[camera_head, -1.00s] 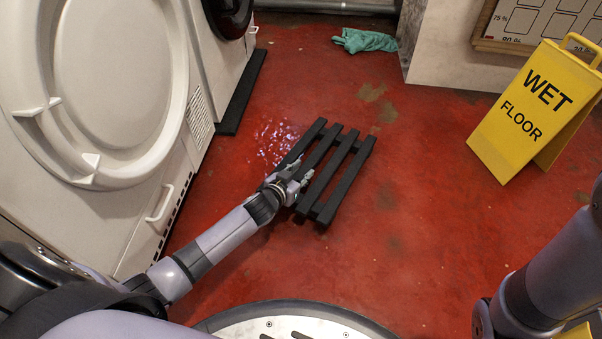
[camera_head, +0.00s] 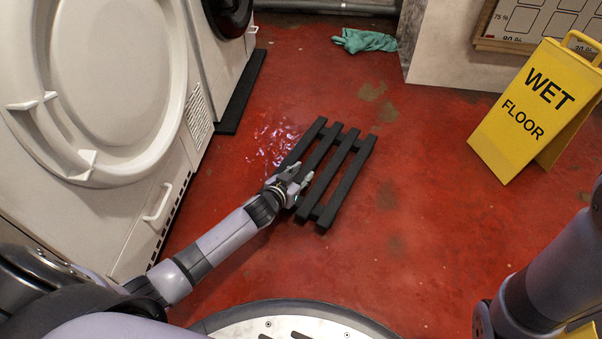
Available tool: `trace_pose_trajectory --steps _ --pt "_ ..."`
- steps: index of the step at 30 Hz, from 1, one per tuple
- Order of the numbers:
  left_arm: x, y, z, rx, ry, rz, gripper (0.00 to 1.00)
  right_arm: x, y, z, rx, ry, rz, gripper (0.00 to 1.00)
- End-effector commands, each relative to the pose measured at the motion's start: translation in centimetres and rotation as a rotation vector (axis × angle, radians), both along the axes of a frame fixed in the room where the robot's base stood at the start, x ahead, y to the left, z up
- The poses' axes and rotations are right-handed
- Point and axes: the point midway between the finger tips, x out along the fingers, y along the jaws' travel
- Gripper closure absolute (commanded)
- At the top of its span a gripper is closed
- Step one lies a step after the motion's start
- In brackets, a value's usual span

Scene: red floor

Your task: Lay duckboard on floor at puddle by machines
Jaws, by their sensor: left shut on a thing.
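The duckboard (camera_head: 345,172) is a black slatted panel low over or on the red floor, in the middle of the view. I cannot tell if it touches the floor. My left gripper (camera_head: 298,184) is shut on its near-left part. The puddle (camera_head: 270,145) is a shiny patch at the duckboard's left edge, beside the machines. The near white machine (camera_head: 110,90) with a round door stands at the left, and another machine (camera_head: 222,50) is behind it. My right arm shows at the lower right; its gripper is out of view.
A yellow wet floor sign (camera_head: 520,115) stands at the right. A dark strip (camera_head: 241,92) lies along the rear machine's foot. Floor right of the duckboard is clear.

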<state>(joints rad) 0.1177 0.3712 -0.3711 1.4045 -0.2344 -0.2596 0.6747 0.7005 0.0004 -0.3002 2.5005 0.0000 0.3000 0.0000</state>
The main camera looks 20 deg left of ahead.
Motion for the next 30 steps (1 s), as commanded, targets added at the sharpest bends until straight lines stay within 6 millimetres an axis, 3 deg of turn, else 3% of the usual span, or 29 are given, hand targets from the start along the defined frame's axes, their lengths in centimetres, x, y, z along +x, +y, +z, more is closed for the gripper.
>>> trace_pose_trajectory --steps 30 --pt "0.0 0.1 -1.6 0.001 0.004 0.002 1.0 0.1 0.0 -0.9 0.0 0.001 0.0 0.19"
